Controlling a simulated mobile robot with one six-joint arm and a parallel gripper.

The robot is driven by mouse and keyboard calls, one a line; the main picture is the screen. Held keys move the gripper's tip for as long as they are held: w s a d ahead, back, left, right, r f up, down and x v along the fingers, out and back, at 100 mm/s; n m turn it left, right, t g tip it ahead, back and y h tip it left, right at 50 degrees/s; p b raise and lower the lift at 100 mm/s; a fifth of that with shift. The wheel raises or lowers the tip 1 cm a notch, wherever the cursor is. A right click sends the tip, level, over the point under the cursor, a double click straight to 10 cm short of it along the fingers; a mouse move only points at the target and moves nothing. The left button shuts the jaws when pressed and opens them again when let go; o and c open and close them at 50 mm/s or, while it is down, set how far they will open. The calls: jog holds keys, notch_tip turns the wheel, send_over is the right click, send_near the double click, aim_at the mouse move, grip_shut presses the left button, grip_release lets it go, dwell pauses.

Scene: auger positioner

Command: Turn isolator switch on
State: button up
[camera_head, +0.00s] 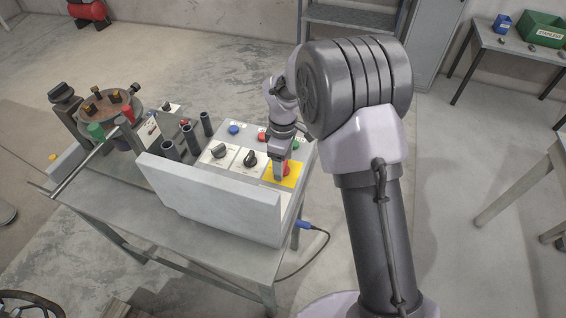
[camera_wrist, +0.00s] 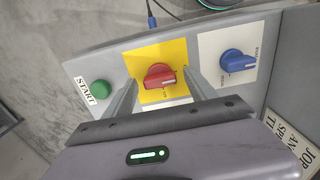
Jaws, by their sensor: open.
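The isolator switch is a red rotary knob (camera_wrist: 160,76) on a yellow plate (camera_wrist: 150,54). In the wrist view its handle lies nearly level across the picture. My gripper (camera_wrist: 160,84) is open, with one finger on each side of the red knob. No finger is clearly seen pressing on it. In the head view my gripper (camera_head: 280,171) points down at the yellow plate (camera_head: 270,181), and the red knob (camera_head: 288,169) is partly hidden behind it. Small marks beside the knob are too small to read.
A green START button (camera_wrist: 101,89) and a blue knob (camera_wrist: 236,64) flank the yellow plate. Black knobs (camera_head: 250,158) sit on the same panel. A raised grey panel wall (camera_head: 210,198) stands in front. Upright tubes (camera_head: 190,138) and a round fixture (camera_head: 105,104) are to the left.

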jog(key=c, duration=1.4)
jog(key=shift+m, duration=0.3)
jog(key=m+p, duration=0.1)
jog(key=m, duration=0.2)
jog(key=shift+m, duration=0.4)
jog(key=m, duration=0.9)
jog(key=shift+m+b, duration=0.4)
jog(key=shift+m, duration=1.8)
